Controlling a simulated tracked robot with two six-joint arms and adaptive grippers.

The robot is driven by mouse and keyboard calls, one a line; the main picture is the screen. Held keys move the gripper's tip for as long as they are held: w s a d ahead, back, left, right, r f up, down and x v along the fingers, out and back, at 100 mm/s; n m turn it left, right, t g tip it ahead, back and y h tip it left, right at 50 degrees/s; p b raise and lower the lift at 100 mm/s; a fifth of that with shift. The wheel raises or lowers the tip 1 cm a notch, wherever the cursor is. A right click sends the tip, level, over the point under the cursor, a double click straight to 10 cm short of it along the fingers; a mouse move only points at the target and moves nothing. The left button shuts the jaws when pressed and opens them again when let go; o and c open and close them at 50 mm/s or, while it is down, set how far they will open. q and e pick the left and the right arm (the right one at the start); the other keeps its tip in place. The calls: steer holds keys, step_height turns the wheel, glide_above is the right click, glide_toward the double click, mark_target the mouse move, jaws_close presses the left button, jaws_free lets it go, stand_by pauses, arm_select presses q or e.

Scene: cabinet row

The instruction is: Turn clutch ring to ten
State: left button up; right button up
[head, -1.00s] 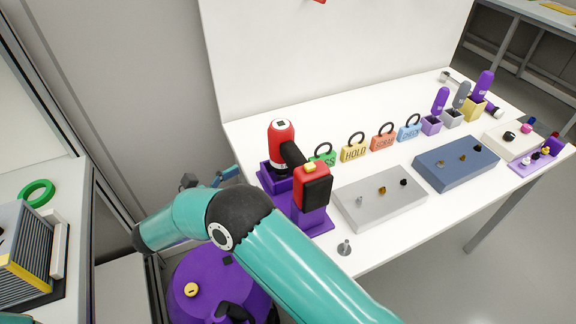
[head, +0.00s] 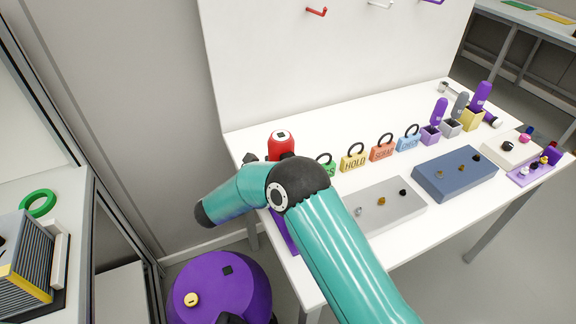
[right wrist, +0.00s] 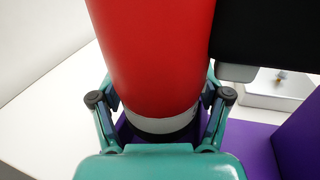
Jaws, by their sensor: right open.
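The power drill (head: 281,147) stands in its purple stand (head: 284,232) at the left end of the table. My right gripper (right wrist: 160,108) is open, one finger on each side of the body near the band. Its fingertips are partly hidden, so I cannot tell whether they touch. My left gripper is not in view.
A black part of the drill (right wrist: 265,35) juts out close to the right finger. A grey block (head: 380,207) and a blue block (head: 455,175) with small knobs stand to the right. Labelled padlock-shaped tags (head: 354,162) stand behind. A white board rises at the back.

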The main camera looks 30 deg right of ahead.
steer(key=c, duration=1)
steer(key=shift+w+n+t+y, duration=0.15)
steer(key=shift+n+t+y, duration=0.15)
steer(key=shift+n+t, duration=0.6)
steer(key=o, duration=1)
steer(key=v, duration=1.2)
steer(key=shift+o, duration=0.2)
steer(key=shift+f, duration=0.1)
